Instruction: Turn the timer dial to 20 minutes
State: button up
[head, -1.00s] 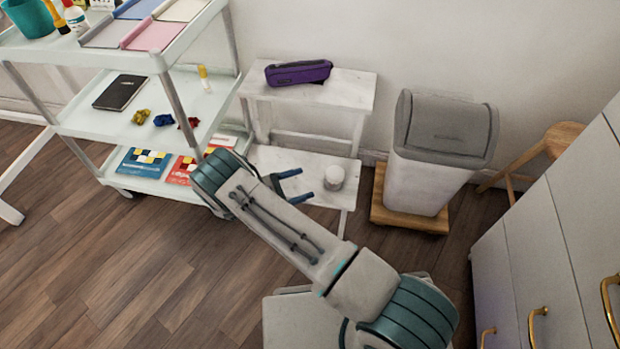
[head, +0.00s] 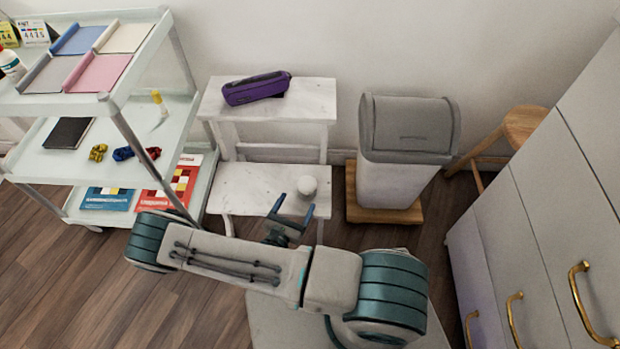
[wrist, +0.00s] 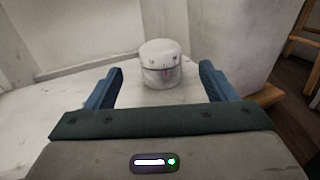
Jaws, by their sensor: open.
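The timer (head: 306,186) is a small white round drum on the lower shelf of the white step stool (head: 240,190). In the wrist view the timer (wrist: 160,64) stands upright, with a dark line around its side and small marks too blurred to read. My gripper (head: 293,217) is open, its two blue fingers pointing toward the timer. In the wrist view the fingertips of my gripper (wrist: 161,76) frame the timer left and right, with the timer a little beyond them and apart from both. The dial's setting cannot be read.
A purple pouch (head: 256,88) lies on the stool's top step above the timer. A white trolley (head: 150,75) with several items stands to the left. A grey-lidded bin (head: 408,125) on a wooden base is right of the stool. Drawers with brass handles (head: 514,318) line the right.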

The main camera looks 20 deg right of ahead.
aim_at(309, 180)
jog(key=b+x, duration=0.2)
jog(key=x, duration=0.8)
jog(key=shift+w+d+b, duration=0.15)
jog(key=shift+d+b, duration=0.05)
jog(key=shift+b, duration=0.1)
jog(key=c, duration=1)
